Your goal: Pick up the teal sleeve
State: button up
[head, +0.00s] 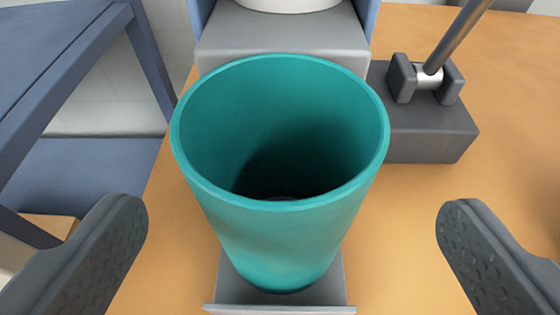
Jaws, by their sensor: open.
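The teal sleeve (275,235) stands upright in the middle of the head view, its round open top facing me. Its inside is dark toward the bottom. It stands on a grey plate (325,290) whose front edge shows below it. My gripper (293,225) is open, with one dark finger on each side of the sleeve. Both fingers are apart from the sleeve, with a gap on the left and on the right.
A grey block (285,38) with a white round part (290,4) is right behind the sleeve. A dark grey block (425,125) with a clevis and rod (455,40) stands to the right. A blue frame (60,70) is at left. The orange tabletop (515,140) is clear at right.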

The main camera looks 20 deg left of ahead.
aim_at(281, 131)
jog(key=shift+a+x, duration=0.1)
jog(key=shift+x, duration=1.3)
jog(key=shift+a+x, duration=0.15)
jog(key=shift+x, duration=1.25)
jog(key=shift+s, duration=0.1)
jog(key=c, duration=1)
